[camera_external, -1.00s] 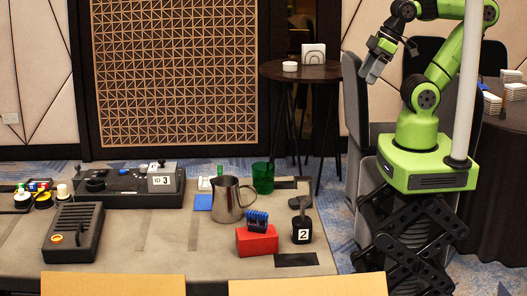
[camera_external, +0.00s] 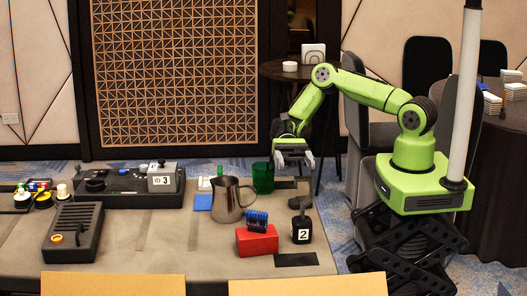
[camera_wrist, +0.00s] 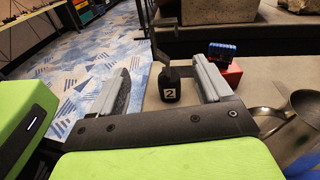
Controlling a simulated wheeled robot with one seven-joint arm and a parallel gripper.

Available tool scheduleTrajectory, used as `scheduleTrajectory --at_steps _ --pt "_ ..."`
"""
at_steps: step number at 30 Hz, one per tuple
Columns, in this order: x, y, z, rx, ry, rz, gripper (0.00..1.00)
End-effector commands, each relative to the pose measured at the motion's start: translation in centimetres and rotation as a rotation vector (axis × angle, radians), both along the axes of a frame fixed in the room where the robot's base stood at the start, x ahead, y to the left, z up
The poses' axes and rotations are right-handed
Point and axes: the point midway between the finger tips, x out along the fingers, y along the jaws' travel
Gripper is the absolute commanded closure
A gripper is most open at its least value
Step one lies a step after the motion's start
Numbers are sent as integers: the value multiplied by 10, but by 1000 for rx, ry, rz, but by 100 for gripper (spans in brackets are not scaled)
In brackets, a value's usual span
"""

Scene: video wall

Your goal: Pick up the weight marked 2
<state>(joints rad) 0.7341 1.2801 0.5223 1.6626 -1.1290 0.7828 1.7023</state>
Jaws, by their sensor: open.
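The weight marked 2 (camera_external: 301,231) is a small black block with a white label and a black handle on top. It stands upright on the table near its right edge, right of a red block. My gripper (camera_external: 293,160) is open and empty, above the far right part of the table, behind and higher than the weight. In the wrist view the weight (camera_wrist: 168,88) shows beyond and between the two spread fingers of my gripper (camera_wrist: 160,85), apart from them.
A metal pitcher (camera_external: 228,202), a green cup (camera_external: 263,178) and a red block (camera_external: 257,242) with a blue item (camera_external: 257,221) stand left of the weight. A weight marked 3 (camera_external: 162,178) sits on a black console (camera_external: 120,187). Two tan panels (camera_external: 113,284) line the near edge.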

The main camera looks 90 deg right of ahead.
Motion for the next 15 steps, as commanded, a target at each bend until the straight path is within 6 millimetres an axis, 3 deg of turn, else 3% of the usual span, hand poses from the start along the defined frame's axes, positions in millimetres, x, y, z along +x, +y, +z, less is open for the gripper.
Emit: scheduleTrajectory --at_steps 5,15 --pt "5 -3 -6 100 74 -44 21" --pt "-1 77 -7 96 75 -37 21"
